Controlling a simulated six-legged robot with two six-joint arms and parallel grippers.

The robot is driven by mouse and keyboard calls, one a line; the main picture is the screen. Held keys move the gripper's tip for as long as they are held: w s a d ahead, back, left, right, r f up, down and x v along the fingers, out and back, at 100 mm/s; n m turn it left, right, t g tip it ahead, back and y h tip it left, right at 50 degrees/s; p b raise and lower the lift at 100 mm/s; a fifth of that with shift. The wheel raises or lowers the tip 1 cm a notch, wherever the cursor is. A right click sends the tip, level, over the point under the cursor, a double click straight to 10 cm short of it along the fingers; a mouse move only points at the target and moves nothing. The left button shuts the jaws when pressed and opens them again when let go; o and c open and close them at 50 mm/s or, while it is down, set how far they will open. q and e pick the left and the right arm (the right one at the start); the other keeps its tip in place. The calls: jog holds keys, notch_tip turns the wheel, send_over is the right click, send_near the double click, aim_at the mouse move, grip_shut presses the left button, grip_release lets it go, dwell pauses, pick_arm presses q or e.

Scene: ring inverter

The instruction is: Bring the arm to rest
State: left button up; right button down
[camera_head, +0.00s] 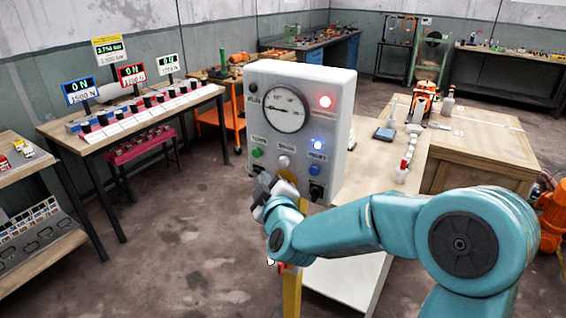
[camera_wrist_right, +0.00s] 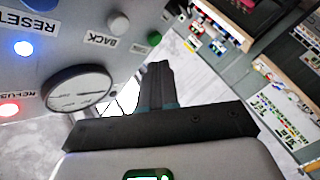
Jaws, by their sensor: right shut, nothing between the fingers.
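My right arm (camera_head: 370,225) reaches in from the right in the head view. Its gripper (camera_head: 264,188) is shut and empty, at the lower left front of a grey control box (camera_head: 300,150). I cannot tell whether it touches the box. The box carries a round gauge (camera_head: 285,108), a lit red lamp (camera_head: 325,102), a lit blue-white lamp (camera_head: 318,145), and green (camera_head: 257,153), white (camera_head: 284,161) and blue (camera_head: 314,170) buttons. In the wrist view the closed fingers (camera_wrist_right: 157,80) point past the upside-down panel, near its green button (camera_wrist_right: 154,38). My left gripper is out of view.
A yellow post (camera_head: 291,292) stands below the box. A wooden bench (camera_head: 470,160) with bottles and small parts is behind on the right. A table (camera_head: 140,115) with lit ON signs stands at the left. The floor (camera_head: 180,220) between is clear.

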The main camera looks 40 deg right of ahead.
dwell(0.3)
jog(key=s+a+f+n+g+y, duration=0.15)
jog(key=a+f, duration=0.25)
jog(key=f, duration=0.6)
jog(key=s+a+f+g+y, duration=0.2)
jog(key=a+f+g, duration=0.1)
jog(key=f, duration=0.7)
jog(key=s+a+f+n+g+y, duration=0.15)
jog(key=a+f, duration=0.25)
jog(key=f, duration=0.6)
jog(key=s+a+f+m+g+y, duration=0.1)
jog(key=s+a+f+m+g, duration=0.2)
jog(key=s, duration=0.4)
jog(key=s+a+f+m+g+y, duration=0.2)
jog(key=s+a+f+m+g, duration=0.1)
jog(key=s, duration=0.5)
jog(key=s+a+f+m+g+y, duration=0.2)
jog(key=s+a+f+m+g, duration=0.1)
jog(key=s+a+f+m, duration=0.1)
jog(key=s+a+f, duration=0.1)
jog(key=s+f, duration=0.1)
jog(key=s, duration=0.1)
jog(key=shift+s+g, duration=0.15)
jog(key=shift+g, duration=0.15)
jog(key=shift+r, duration=0.1)
